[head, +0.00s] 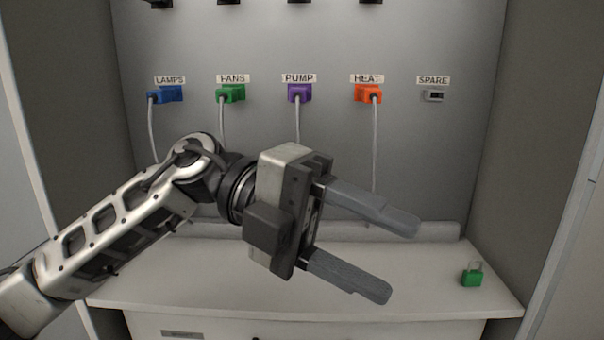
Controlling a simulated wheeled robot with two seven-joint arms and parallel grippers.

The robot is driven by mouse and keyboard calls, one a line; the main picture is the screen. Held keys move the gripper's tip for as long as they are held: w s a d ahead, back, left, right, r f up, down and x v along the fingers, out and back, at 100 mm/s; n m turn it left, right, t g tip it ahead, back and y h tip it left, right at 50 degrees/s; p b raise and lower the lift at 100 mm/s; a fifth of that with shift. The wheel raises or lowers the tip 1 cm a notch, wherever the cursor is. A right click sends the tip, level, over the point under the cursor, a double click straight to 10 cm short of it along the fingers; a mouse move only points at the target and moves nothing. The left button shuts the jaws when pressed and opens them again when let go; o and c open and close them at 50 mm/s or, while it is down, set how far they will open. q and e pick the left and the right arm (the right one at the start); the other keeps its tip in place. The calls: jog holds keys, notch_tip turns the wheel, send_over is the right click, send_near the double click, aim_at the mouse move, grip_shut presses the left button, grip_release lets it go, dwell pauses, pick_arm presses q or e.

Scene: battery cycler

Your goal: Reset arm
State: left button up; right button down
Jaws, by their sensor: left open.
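My left gripper (383,258) is open and empty. It is held in front of the panel and over the white shelf, with its fingers pointing right and slightly down. My left arm comes in from the left and hides part of the panel and the cables. My right gripper does not show.
Blue (165,95), green (231,94), purple (299,93) and orange (368,93) plugs sit at LAMPS, FANS, PUMP and HEAT. The SPARE socket (433,96) is empty. A green padlock-shaped object (471,277) stands on the shelf (215,290) at right. Side walls enclose the bay.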

pick_arm(q)
jog(key=w+a+n+t+h+p, duration=0.1)
jog(key=w+n+t+h, duration=0.2)
jog(key=n+t+h, duration=0.35)
jog(key=w+a+n+t+h, duration=0.2)
jog(key=w+n+t+h, duration=0.3)
jog(key=n, duration=0.3)
jog(key=w+a+f+n+t+y+p, duration=0.1)
jog(key=w+a+f+n+t+y, duration=0.15)
jog(key=f+n+t+y, duration=0.5)
jog(key=w+a+f+n+t+y, duration=0.1)
jog(key=a+f+n+t+y, duration=0.35)
jog(key=f+n+t, duration=0.5)
jog(key=s+a+f+n+g+y, duration=0.4)
jog(key=s+f, duration=0.3)
jog(key=f, duration=0.3)
jog(key=s+a+f+n+g+y+p, duration=0.1)
jog(key=s+a+f+n+g+y, duration=0.3)
jog(key=s+f, duration=0.3)
notch_tip(320, 180, down, 4)
jog(key=shift+s+a+f+g+y, duration=0.2)
jog(key=shift+s+a+g+y, duration=0.1)
jog(key=shift+a+g+y, duration=0.45)
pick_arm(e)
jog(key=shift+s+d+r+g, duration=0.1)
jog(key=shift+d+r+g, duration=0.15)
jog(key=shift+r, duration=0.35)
